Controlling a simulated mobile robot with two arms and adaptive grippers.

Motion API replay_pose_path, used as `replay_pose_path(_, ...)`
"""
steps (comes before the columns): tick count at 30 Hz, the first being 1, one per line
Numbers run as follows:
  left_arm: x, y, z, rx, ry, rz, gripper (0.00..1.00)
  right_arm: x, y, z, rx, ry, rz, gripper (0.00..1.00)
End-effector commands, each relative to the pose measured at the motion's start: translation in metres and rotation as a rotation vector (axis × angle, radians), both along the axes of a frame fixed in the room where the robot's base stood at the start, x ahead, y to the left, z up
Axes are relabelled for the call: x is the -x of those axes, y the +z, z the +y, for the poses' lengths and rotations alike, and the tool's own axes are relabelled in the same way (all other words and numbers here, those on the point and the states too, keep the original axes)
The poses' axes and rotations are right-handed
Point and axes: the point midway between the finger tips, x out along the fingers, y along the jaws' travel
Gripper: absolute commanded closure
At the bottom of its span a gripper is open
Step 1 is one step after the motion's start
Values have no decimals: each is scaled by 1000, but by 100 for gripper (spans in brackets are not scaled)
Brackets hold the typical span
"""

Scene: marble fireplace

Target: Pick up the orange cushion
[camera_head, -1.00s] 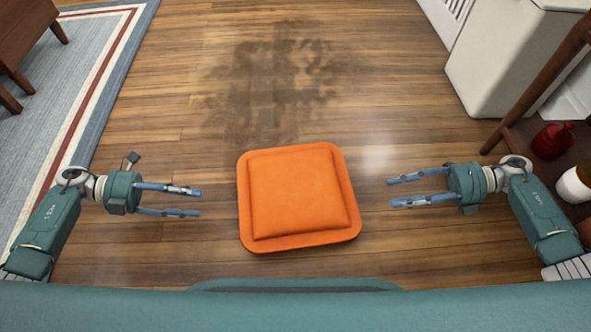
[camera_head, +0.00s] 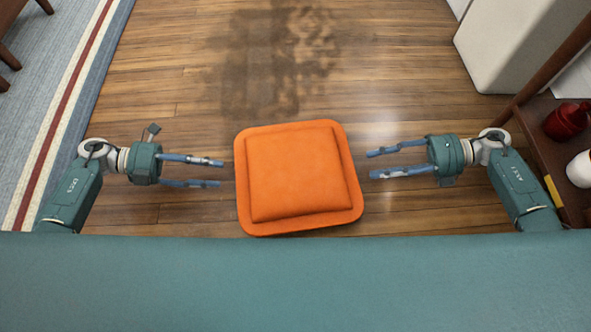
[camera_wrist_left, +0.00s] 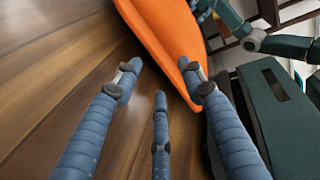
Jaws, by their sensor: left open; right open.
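The orange cushion (camera_head: 298,175) is square with a flat rim. It lies on the wooden floor in the middle of the head view. My left gripper (camera_head: 221,173) is open and empty, with its fingertips just short of the cushion's left edge. My right gripper (camera_head: 369,164) is open and empty, with its fingertips close to the cushion's right edge. In the left wrist view the cushion (camera_wrist_left: 160,40) shows at the top, beyond the spread fingers of my left gripper (camera_wrist_left: 160,80). I cannot tell from that view whether a finger touches it.
A striped rug (camera_head: 50,120) lies at the left, with dark wooden furniture legs on it. A pale block (camera_head: 510,50) stands at the upper right. A wooden shelf (camera_head: 535,150) holds a red pot (camera_head: 567,121) and a white item (camera_head: 580,170). The floor behind the cushion is clear.

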Motion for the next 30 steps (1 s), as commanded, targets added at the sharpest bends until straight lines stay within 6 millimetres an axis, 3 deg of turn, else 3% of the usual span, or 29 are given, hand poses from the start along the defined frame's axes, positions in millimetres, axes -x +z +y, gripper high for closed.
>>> replay_pose_path(3, -1, -6, -22, 3, -1, 0, 59, 1, -6, 22, -3, 2, 0, 59)
replay_pose_path(9, -2, -13, -45, 1, 0, 0, 59, 1, -13, 44, -1, 1, -1, 59)
replay_pose_path(22, -2, -16, -52, 0, 1, 0, 59, 1, -16, 52, 0, -1, -1, 59)
replay_pose_path(28, -2, -16, -52, -1, 1, 0, 97, 1, -16, 52, 0, -1, -1, 97)
replay_pose_path(30, -2, -16, -52, -1, 1, -1, 100, 1, -16, 52, 0, -1, 0, 100)
